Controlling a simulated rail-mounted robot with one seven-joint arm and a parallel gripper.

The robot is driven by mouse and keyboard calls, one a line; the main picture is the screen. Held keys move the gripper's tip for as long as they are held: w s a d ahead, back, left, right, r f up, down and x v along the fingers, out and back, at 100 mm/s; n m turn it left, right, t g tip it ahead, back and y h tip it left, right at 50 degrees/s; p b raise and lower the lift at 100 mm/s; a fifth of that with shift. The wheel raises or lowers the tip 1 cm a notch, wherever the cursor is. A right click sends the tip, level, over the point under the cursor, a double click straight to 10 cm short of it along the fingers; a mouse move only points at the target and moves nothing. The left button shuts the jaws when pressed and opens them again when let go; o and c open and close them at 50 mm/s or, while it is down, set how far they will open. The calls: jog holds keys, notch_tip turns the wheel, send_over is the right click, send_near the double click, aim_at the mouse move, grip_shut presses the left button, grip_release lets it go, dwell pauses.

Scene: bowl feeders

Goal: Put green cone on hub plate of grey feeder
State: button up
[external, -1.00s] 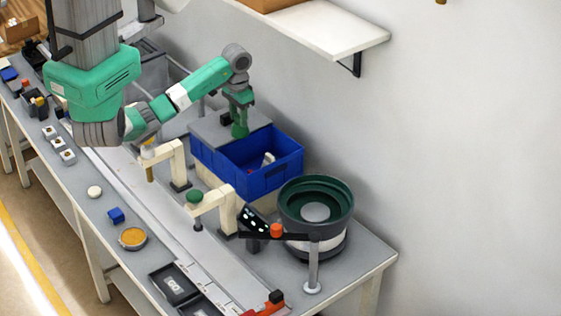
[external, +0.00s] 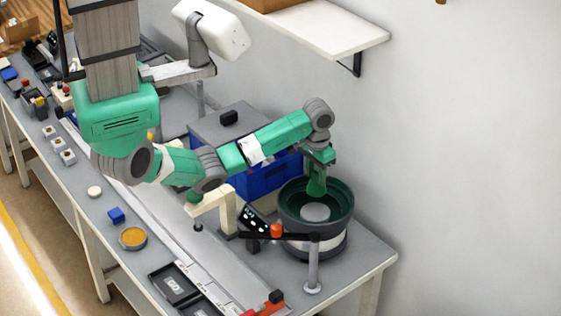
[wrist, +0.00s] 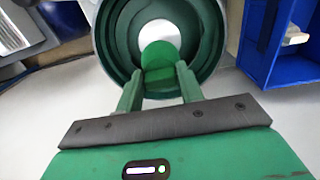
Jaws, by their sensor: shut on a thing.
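The feeder (external: 289,212) is a round bowl with a dark green inside, at the right end of the bench. Its hub plate (external: 315,212) is a pale disc in the middle of the bowl. My gripper (external: 316,194) is over the back of the bowl, fingers pointing down. In the wrist view my gripper (wrist: 158,74) is shut on the green cone (wrist: 160,60), held between the fingertips. The cone overlaps the near part of the hub plate (wrist: 156,30) there. In the external view cone and fingers blend together, and the cone's height above the plate is unclear.
A blue bin (external: 262,180) stands left of the feeder, partly behind my arm. A black bar with an orange knob (external: 276,231) and a grey post (external: 313,265) stand in front of the bowl. A wall shelf (external: 330,30) is above.

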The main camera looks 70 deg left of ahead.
aim_at(316, 174)
jog(key=shift+d+f+b, duration=0.1)
jog(key=shift+f+b, duration=0.25)
jog(key=shift+f, duration=3.6)
jog(key=shift+f, duration=0.15)
jog(key=o, duration=1)
notch_tip(316, 174, up, 12)
jog(key=shift+r+p, duration=0.15)
jog(key=shift+p, duration=0.4)
